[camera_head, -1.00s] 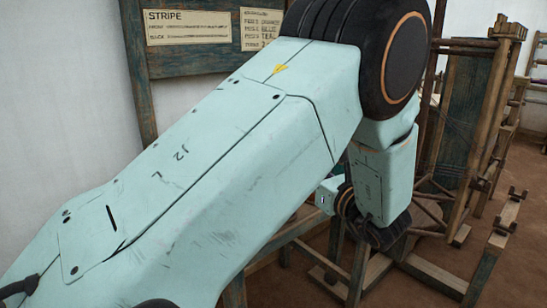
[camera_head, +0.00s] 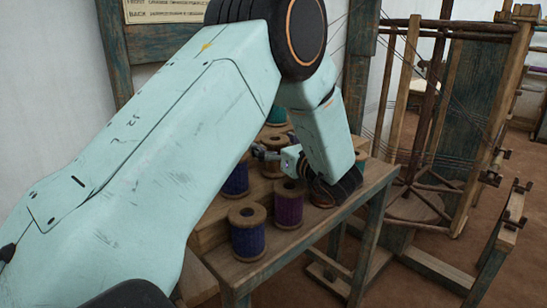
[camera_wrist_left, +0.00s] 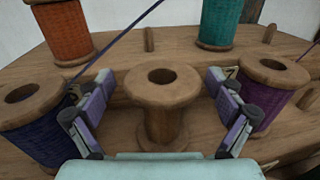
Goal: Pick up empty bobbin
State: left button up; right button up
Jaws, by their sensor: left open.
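The empty bobbin (camera_wrist_left: 162,126) is a bare wooden spool that stands upright on the wooden rack, in the middle of the left wrist view. My left gripper (camera_wrist_left: 160,92) is open, with one finger on each side of the bobbin and a visible gap to each. In the head view the left gripper (camera_head: 273,154) is over the rack, partly hidden by my own arm. A wooden spool (camera_head: 272,143) by its fingers looks like the same bobbin. My right gripper is not in view.
A blue bobbin (camera_wrist_left: 42,130) stands close to the left finger and a purple one (camera_wrist_left: 262,95) close to the right. Orange (camera_wrist_left: 65,32) and teal (camera_wrist_left: 217,22) bobbins stand behind. Wooden pegs rise between them. A wooden frame (camera_head: 470,110) stands right of the rack.

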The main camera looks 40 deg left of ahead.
pick_arm(q)
jog(key=shift+w+d+r, duration=0.1)
jog(key=shift+d+r, duration=0.05)
jog(key=shift+d, duration=0.3)
jog(key=shift+a, duration=0.25)
jog(key=c, duration=0.5)
jog(key=shift+d, duration=0.3)
jog(key=c, duration=0.4)
jog(key=shift+a, duration=0.25)
jog(key=c, duration=0.4)
jog(key=shift+o, duration=0.2)
jog(key=shift+d, duration=0.1)
